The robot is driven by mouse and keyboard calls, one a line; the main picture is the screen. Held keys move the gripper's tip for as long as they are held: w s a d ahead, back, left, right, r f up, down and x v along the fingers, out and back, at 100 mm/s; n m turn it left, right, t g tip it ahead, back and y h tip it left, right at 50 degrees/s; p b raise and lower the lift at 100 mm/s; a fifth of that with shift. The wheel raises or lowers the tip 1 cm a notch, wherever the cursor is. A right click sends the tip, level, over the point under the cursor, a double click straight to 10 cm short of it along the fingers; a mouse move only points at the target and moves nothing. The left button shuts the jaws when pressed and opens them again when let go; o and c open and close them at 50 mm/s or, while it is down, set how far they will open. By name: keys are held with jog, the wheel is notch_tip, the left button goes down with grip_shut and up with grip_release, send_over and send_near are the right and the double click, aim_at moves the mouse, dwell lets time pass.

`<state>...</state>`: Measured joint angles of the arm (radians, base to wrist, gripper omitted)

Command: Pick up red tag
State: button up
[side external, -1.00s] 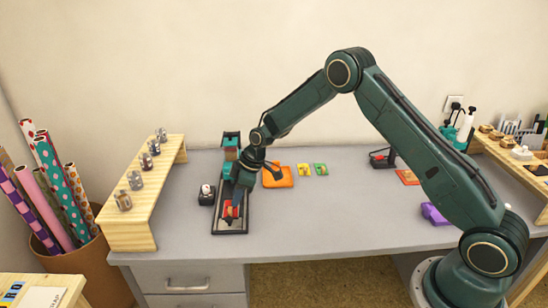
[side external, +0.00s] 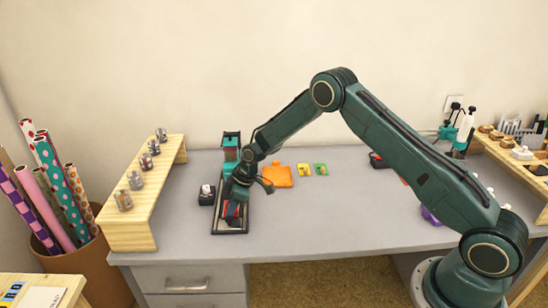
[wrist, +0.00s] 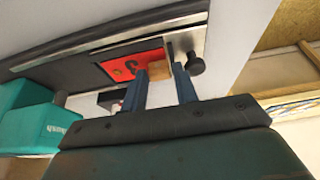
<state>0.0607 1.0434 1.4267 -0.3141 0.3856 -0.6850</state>
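The red tag (wrist: 130,66) is a flat red piece with a dark mark. It lies in the dark, metal-edged bed of a press (side external: 214,212). In the side view it is a small red patch (side external: 231,209), mostly hidden by my gripper. In the wrist view my gripper (wrist: 160,72) has its two blue fingers apart, pointing at the tag's right end. A small tan block (wrist: 160,68) shows between the fingertips at the tag's edge. I cannot tell whether the fingers touch it.
The teal press body (wrist: 30,122) stands close beside my gripper. A black knob (wrist: 195,63) is at the bed's end. A black box (side external: 206,195) stands left of the press. An orange pad (side external: 278,176) and small yellow (side external: 304,169) and green (side external: 320,169) pieces lie to the right.

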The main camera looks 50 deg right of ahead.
dwell(0.3)
jog(key=c, duration=0.4)
jog(key=shift+r, duration=0.1)
notch_tip(320, 180, up, 20)
jog(key=shift+f, duration=0.1)
dwell(0.8)
dwell(0.4)
